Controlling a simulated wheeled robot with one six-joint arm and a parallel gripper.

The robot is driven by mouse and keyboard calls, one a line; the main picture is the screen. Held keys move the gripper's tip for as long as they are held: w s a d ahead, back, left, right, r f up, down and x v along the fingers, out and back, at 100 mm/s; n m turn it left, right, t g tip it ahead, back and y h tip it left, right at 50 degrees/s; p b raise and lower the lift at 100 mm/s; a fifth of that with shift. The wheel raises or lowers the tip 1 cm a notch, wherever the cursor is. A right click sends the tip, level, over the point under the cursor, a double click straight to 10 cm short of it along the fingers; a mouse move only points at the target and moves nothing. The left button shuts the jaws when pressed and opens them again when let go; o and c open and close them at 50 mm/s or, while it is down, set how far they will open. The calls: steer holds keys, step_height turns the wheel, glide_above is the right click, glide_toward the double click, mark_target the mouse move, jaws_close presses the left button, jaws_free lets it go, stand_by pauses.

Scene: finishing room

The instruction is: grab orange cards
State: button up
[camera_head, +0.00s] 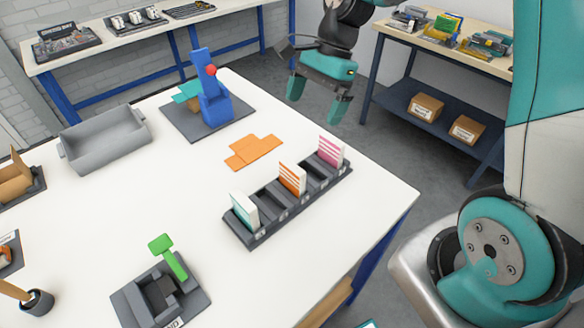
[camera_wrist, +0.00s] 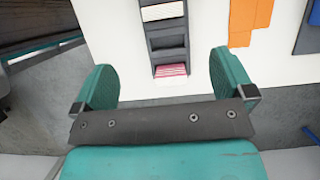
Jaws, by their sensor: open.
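The orange cards (camera_head: 292,178) stand upright in a middle slot of a dark card rack (camera_head: 270,238) on the white table. White-and-teal cards (camera_head: 245,211) stand in the rack's near end, and pink cards (camera_head: 331,151) in its far end. My gripper (camera_head: 319,108) is open and empty, held above and beyond the table's far right edge, apart from the rack. In the wrist view my gripper's fingers (camera_wrist: 166,82) are spread wide, with the pink cards (camera_wrist: 171,70) just beyond them. A pale card stack (camera_wrist: 163,12) shows farther up the rack.
Flat orange pieces (camera_head: 253,151) lie behind the rack. A blue device with a red knob (camera_head: 212,95) stands beyond them, and a grey bin (camera_head: 104,139) is at left. A green-handled device (camera_head: 163,285) sits at the front. The white table between them is clear.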

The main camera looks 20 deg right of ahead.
mark_target(292, 166)
steer(key=p+x, duration=0.2)
steer(key=x, duration=0.9)
steer(key=shift+a+f, duration=0.15)
steer(key=shift+f, duration=0.25)
steer(key=shift+p+x, duration=1.05)
steer(key=shift+x, duration=1.6)
steer(key=shift+w, duration=0.15)
steer(key=c, duration=1)
